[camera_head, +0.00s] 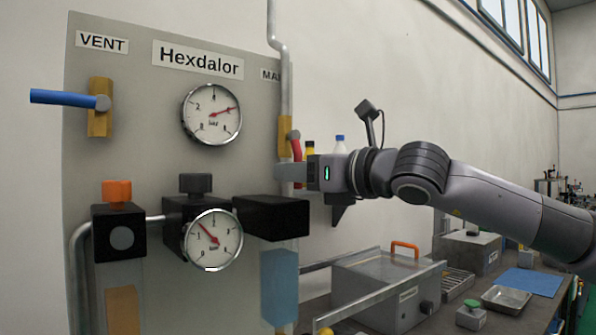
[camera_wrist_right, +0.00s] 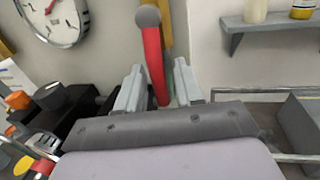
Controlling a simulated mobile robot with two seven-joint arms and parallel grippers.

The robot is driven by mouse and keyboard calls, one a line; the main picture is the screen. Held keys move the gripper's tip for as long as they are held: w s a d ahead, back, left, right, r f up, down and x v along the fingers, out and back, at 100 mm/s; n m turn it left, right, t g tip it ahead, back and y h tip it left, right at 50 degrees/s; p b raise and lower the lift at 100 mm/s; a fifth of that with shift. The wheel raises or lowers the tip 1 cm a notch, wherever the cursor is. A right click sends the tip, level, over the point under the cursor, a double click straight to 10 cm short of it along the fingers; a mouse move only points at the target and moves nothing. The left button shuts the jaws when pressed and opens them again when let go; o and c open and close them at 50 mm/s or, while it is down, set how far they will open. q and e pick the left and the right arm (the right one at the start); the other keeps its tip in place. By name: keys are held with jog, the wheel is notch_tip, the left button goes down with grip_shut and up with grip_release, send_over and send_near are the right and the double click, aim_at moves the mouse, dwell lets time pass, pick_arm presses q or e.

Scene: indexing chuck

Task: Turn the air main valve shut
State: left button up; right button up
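The air main valve has a yellow body (camera_head: 284,137) on the vertical pipe, under a label partly hidden that reads "MA". Its red lever (camera_head: 297,149) hangs down from a grey round pivot. In the right wrist view the red lever (camera_wrist_right: 153,62) runs down between the two fingers of my right gripper (camera_wrist_right: 158,88). The fingers stand apart on either side of the lever, with a narrow gap visible at its right. The lever's lower end is hidden behind the gripper. In the head view my right gripper (camera_head: 292,172) reaches in from the right. My left gripper is out of view.
The panel (camera_head: 145,70) carries a blue vent lever (camera_head: 62,97), an upper gauge (camera_head: 212,114), a lower gauge (camera_head: 213,240) and black blocks, one (camera_head: 272,217) just below my right gripper. A shelf with bottles (camera_head: 340,145) is behind the gripper. A cluttered bench (camera_head: 445,325) stands below right.

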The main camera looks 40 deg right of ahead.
grip_shut()
